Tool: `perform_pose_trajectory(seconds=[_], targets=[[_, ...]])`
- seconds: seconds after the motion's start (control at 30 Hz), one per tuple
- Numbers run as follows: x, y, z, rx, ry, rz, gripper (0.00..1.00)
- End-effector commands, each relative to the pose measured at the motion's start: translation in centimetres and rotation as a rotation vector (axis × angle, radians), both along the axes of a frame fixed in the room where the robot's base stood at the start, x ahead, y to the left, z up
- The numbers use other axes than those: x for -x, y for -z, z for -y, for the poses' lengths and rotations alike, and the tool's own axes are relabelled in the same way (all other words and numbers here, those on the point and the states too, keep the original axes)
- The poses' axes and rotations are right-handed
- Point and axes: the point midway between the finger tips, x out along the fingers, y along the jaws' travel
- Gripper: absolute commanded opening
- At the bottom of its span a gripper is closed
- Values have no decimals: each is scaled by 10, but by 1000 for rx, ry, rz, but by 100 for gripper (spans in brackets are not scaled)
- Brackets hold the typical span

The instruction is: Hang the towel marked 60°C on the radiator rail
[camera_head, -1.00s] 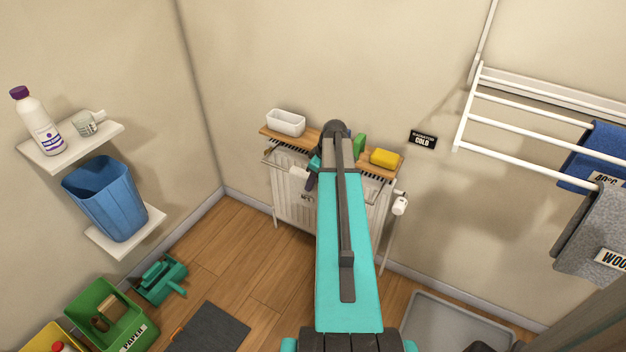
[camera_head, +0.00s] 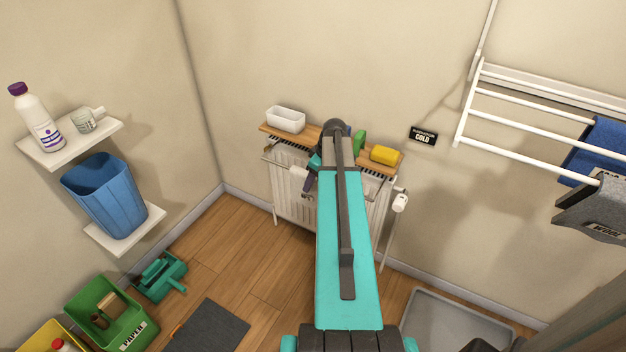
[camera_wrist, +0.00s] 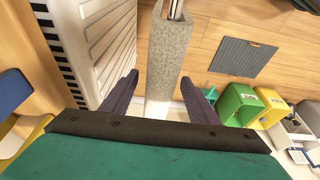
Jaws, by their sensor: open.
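A grey-beige cloth strip (camera_wrist: 167,50), likely the towel, hangs over a metal rail (camera_wrist: 175,9) in the wrist view. Its 60°C mark does not show. My gripper (camera_wrist: 160,84) is open, with one dark purple finger on each side of the strip and a visible gap on both sides. The white ribbed radiator (camera_wrist: 100,40) stands left of the strip. In the head view the radiator (camera_head: 288,205) is under a wooden shelf, and my arm hides its middle and most of the rail.
A wall rack (camera_head: 520,130) at the right holds a blue towel (camera_head: 605,150) and a grey towel marked wool (camera_head: 600,205). The radiator's shelf carries a white tub (camera_head: 286,119) and a yellow block (camera_head: 384,154). A sign (camera_head: 424,136) reads cold. Bins (camera_head: 110,310) stand lower left.

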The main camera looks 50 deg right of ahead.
Motion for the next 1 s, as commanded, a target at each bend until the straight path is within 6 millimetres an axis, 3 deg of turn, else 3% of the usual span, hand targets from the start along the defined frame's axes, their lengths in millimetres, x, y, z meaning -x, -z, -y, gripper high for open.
perform_pose_trajectory(seconds=[0.37,1.0], targets=[[5,-16,2,2,1,1,54],[28,-94,8,3,1,2,54]])
